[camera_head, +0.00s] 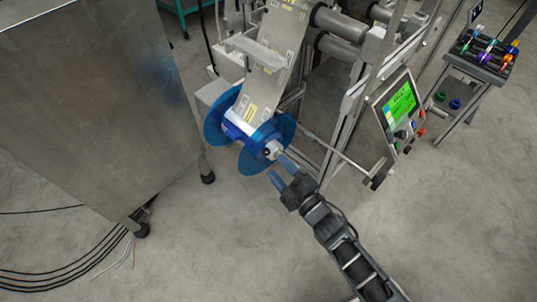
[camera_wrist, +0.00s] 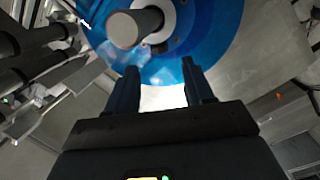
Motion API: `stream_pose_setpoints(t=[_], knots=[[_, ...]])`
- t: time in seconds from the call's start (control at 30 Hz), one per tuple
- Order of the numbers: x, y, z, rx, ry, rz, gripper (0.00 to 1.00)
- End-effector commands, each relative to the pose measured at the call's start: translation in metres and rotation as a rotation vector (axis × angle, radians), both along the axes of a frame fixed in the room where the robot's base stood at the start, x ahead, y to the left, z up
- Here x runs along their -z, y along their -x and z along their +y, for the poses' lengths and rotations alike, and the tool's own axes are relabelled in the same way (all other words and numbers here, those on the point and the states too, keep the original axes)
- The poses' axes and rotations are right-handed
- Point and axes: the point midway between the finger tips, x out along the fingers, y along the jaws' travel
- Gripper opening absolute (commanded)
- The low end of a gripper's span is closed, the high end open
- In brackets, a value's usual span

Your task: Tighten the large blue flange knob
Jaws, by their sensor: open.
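The reel has two large blue flanges, and the near blue flange (camera_head: 262,158) faces my gripper. It fills the top of the wrist view (camera_wrist: 215,30). A grey shaft end (camera_wrist: 133,27) sticks out from its pale hub (camera_wrist: 178,18); the shaft end also shows in the head view (camera_head: 274,147). A small dark knob-like part (camera_wrist: 160,47) sits by the hub, partly behind the shaft end. My gripper (camera_head: 280,170) is open and empty, its two blue-grey fingers pointing at the flange's lower part. In the wrist view the fingertips (camera_wrist: 160,68) overlap the flange's lower edge; contact cannot be told.
A large metal cabinet (camera_head: 95,90) stands left of the reel. A green-screen control panel (camera_head: 398,105) and a handled rod (camera_head: 345,160) are on the right. A stand with coloured tools (camera_head: 487,55) is at the far right. Cables lie on the floor at lower left.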

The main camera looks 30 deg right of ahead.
Motion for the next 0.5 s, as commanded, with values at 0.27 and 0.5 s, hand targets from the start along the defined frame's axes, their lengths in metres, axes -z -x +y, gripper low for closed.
stream_pose_setpoints(t=[0.27, 0.5], knots=[[0.000, -0.042, 0.005, 0.001, -0.001, -0.001, 0.52], [0.000, -0.054, 0.007, 0.002, 0.000, 0.001, 0.52]])
